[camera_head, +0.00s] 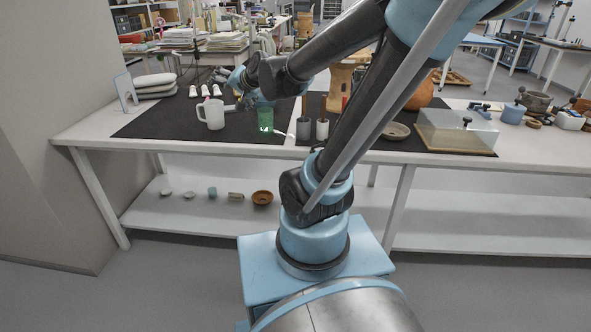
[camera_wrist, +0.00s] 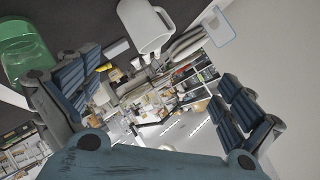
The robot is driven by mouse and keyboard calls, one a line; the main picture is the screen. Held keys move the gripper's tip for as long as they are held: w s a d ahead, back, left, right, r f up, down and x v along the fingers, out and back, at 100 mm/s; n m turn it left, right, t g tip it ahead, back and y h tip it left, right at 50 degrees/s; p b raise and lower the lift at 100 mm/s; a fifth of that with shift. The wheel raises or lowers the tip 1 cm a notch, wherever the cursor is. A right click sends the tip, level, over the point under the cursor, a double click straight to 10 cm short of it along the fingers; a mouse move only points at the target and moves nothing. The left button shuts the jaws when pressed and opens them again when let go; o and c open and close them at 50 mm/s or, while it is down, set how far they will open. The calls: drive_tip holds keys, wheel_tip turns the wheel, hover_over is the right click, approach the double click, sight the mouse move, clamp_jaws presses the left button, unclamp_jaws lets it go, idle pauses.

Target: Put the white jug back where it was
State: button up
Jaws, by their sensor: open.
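The white jug (camera_head: 211,114) stands upright on the dark mat at the left of the table, its handle to the left. It also shows at the top of the wrist view (camera_wrist: 142,27), beyond the open fingers and apart from them. My gripper (camera_head: 236,88) is above the mat, behind and to the right of the jug in the head view. In the wrist view its two fingers (camera_wrist: 158,98) are spread wide with nothing between them. Part of the gripper is hard to make out in the head view.
A green glass (camera_head: 265,119) stands right of the jug and shows near the left finger in the wrist view (camera_wrist: 24,52). Dark-grey and white pots with tools (camera_head: 322,129) stand further right. Small white items (camera_head: 205,91) and stacked pale cushions (camera_head: 154,84) lie behind. The mat's front left is clear.

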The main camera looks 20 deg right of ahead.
drive_tip(key=s+d+f+n+g+h, duration=0.1)
drive_tip(key=s+d+f+g+h, duration=0.1)
drive_tip(key=s+d+f, duration=0.3)
drive_tip(key=s+d+f+n+g+h, duration=0.2)
drive_tip(key=s+d+f, duration=0.4)
drive_tip(key=s, duration=0.6)
drive_tip(key=s+d+f+n+g+h, duration=0.1)
drive_tip(key=s+d+f+g, duration=0.3)
drive_tip(key=s, duration=0.4)
drive_tip(key=shift+s+d+f+n+g+h, duration=0.3)
drive_tip(key=shift+d+f+h, duration=0.2)
drive_tip(key=shift+d+f, duration=0.25)
drive_tip(key=shift+c, duration=0.6)
